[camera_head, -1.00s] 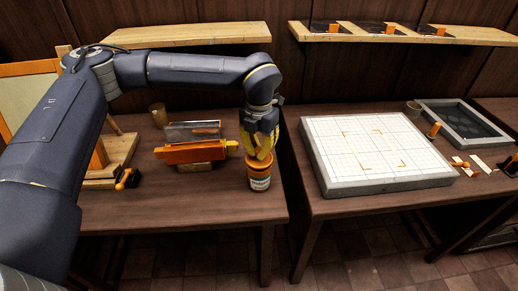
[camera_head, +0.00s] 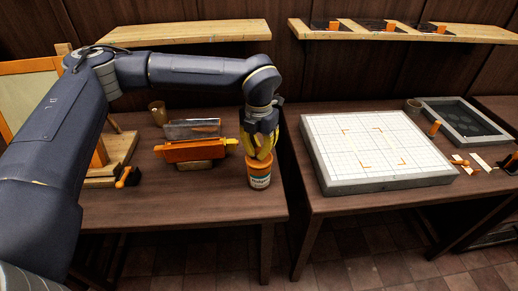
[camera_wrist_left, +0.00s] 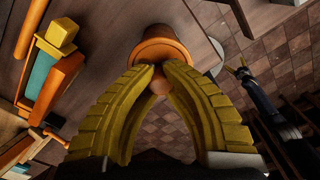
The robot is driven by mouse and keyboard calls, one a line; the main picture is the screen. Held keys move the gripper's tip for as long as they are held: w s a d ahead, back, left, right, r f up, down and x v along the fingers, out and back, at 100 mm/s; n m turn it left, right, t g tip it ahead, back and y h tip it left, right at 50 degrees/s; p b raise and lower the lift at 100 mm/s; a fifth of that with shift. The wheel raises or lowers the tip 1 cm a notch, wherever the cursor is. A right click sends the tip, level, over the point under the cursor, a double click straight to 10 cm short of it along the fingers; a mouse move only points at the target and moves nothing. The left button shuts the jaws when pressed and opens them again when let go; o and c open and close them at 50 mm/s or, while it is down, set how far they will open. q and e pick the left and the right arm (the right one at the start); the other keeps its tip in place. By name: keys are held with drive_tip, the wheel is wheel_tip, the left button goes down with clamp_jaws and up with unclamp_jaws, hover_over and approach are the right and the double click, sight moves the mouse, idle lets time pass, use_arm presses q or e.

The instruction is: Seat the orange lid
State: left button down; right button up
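In the left wrist view the fingertips (camera_wrist_left: 160,70) close around the round orange knob (camera_wrist_left: 160,83). The fingers hide part of the lid. My right gripper (camera_wrist_left: 241,70) shows small in the left wrist view, away from the jar; its opening is unclear.
A brown cup (camera_head: 158,113) is behind. A gap separates this table from the right one, which bears a white gridded board (camera_head: 372,148) and a dark tray (camera_head: 466,118). The left table's front is clear.

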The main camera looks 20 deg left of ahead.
sight(259, 150)
use_arm(q)
drive_tip(key=shift+f, duration=0.35)
drive_tip(key=c, duration=1.5)
unclamp_jaws()
wheel_tip(259, 150, up, 12)
drive_tip(key=shift+s, duration=0.1)
